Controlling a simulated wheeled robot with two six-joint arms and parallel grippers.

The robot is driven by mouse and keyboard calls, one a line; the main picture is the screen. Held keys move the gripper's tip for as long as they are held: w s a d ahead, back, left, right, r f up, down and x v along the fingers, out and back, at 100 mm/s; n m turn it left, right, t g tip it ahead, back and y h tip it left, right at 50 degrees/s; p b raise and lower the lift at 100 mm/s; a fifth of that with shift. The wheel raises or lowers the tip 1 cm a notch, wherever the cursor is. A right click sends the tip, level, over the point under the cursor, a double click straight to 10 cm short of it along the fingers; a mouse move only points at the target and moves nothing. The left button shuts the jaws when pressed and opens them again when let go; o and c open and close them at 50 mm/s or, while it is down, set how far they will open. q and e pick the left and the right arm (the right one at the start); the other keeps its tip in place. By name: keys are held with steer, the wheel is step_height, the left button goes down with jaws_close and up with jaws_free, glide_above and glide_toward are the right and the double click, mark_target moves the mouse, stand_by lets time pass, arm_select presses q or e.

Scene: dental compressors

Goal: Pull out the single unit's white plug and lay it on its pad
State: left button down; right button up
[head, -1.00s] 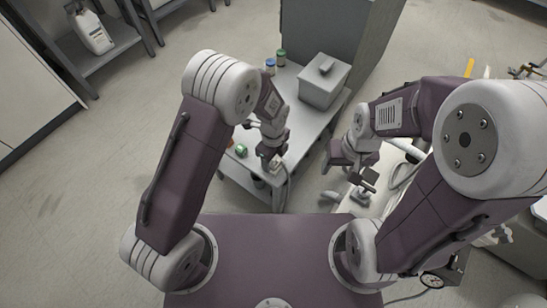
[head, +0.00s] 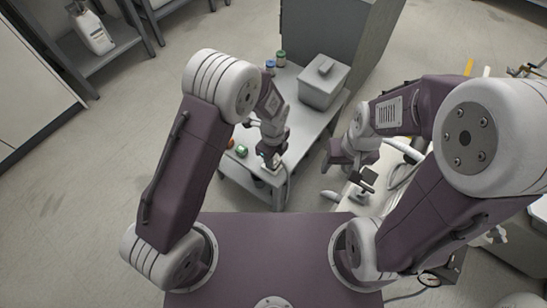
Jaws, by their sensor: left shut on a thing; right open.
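My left gripper (head: 270,161) points down at the near end of the grey table (head: 308,128). It is shut on a small pale thing, which I take to be the white plug (head: 273,168); the fingers hide most of it. I cannot tell whether it touches the surface below. My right gripper (head: 366,181) is open and empty, above the pale bench to the right. The single unit and the pad cannot be made out clearly behind my arms.
A grey lidded box (head: 322,88) stands at the table's far right. A blue-topped jar (head: 270,67) and a green-topped jar (head: 281,58) stand at its far end. A green item (head: 241,151) lies near the left edge. A tall grey cabinet (head: 335,40) stands behind.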

arm_select(q)
steer(key=shift+r+p, duration=2.35)
steer(key=shift+r, duration=0.05)
